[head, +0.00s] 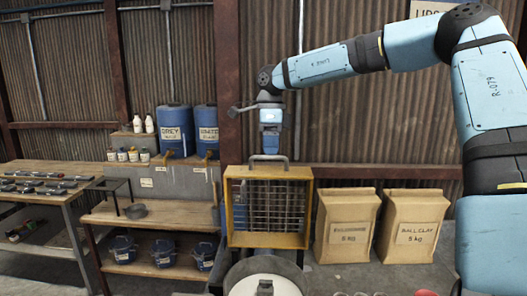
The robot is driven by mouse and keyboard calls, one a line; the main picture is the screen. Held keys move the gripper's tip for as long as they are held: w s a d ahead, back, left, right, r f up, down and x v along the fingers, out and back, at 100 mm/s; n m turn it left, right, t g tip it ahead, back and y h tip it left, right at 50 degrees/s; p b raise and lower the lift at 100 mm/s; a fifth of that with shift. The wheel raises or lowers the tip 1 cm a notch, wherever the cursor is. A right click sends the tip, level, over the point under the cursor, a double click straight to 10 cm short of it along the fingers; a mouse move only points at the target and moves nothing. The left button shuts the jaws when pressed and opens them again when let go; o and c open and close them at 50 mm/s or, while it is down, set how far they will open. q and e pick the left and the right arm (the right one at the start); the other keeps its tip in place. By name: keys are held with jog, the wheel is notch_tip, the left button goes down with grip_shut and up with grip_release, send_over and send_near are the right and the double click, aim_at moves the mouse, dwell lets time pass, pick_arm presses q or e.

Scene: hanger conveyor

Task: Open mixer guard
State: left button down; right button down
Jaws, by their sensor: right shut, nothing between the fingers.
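The mixer guard (235,208), a yellow frame with a metal wire grid, stands upright and faces me, just right of centre. A grey bar handle (283,159) is on its top edge. Below and in front of it is a pale round part, apparently the mixer drum (240,284), cut off by the picture's lower edge. My right gripper (271,150) points down just above or at the handle. It is shut with nothing in it; I cannot tell whether it touches the handle. My left gripper is not in view.
Two paper sacks (346,228) (411,228) stand right of the guard. Left is a wooden bench (150,213) with blue lidded pots below and blue barrels (175,127) behind. A tool table (40,180) is at far left. A corrugated wall (380,120) closes the back.

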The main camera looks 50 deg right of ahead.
aim_at(271, 173)
jog(key=s+a, duration=0.2)
jog(key=shift+s+a+b, duration=0.1)
jog(key=shift+a+b, duration=0.2)
jog(key=shift+a, duration=0.05)
jog(key=shift+d, duration=0.1)
notch_tip(271, 173, up, 14)
jog(key=w+d+b, duration=0.1)
jog(key=shift+w+d, duration=0.2)
jog(key=shift+d, duration=0.1)
jog(key=shift+f, duration=0.1)
